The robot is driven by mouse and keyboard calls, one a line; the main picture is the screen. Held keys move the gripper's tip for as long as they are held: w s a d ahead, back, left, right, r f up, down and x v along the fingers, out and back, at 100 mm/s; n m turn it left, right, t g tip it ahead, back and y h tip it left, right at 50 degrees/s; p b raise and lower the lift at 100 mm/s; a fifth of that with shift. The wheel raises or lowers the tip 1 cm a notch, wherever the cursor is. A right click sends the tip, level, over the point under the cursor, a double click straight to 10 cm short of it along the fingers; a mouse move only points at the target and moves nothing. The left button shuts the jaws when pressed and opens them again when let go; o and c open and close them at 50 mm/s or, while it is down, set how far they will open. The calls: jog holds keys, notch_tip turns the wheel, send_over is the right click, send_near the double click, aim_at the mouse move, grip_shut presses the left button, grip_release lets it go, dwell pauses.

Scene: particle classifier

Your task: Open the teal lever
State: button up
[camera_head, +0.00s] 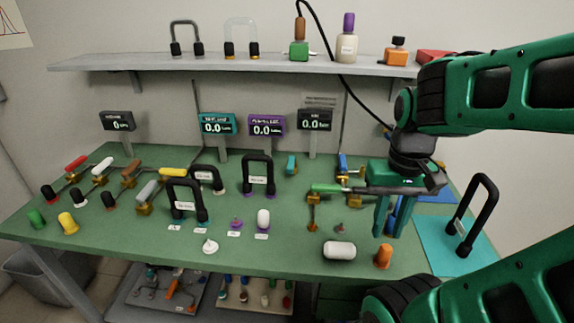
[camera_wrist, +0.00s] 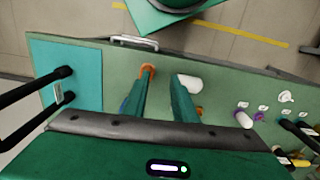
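A small teal handle (camera_head: 291,163) stands upright toward the back of the green bench, right of the purple display. It looks like the teal lever, but its valve body is hard to make out. My gripper (camera_head: 390,233) points down over the right part of the bench, to the right of and nearer than this handle. Its two green fingers are apart with nothing between them, as the wrist view (camera_wrist: 162,80) also shows. The teal handle cannot be made out in the wrist view.
A green-handled lever (camera_head: 325,188) lies left of my gripper. An orange knob (camera_head: 383,258) and a white cylinder (camera_head: 339,250) are close to my fingers. Black arched handles (camera_head: 258,173) stand mid-bench. A shelf (camera_head: 210,64) runs above the back. A teal mat (camera_head: 432,240) lies right.

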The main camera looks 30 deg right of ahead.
jog(key=shift+d+r, duration=0.25)
jog(key=shift+d, duration=0.05)
jog(key=c, duration=0.5)
jog(key=w+d+h, duration=0.1)
jog(key=w+d, duration=0.2)
jog(key=w, duration=0.1)
jog(key=w+d+h, duration=0.1)
jog(key=w+d, duration=0.2)
jog(key=w, duration=0.2)
jog(key=w+d+m+h, duration=0.1)
jog(key=w+d, duration=0.2)
jog(key=w, duration=0.2)
jog(key=shift+w+d+f+h, duration=0.25)
jog(key=shift+d+f+h, duration=0.05)
jog(key=shift+h, duration=0.1)
grip_shut()
jog(key=w+d+f+t+h, duration=0.1)
jog(key=w+d+h, duration=0.2)
jog(key=w, duration=0.9)
jog(key=shift+w+d+h, duration=0.2)
jog(key=shift+d+h, duration=0.1)
jog(key=shift+d, duration=0.95)
jog(key=shift+s+a, duration=0.1)
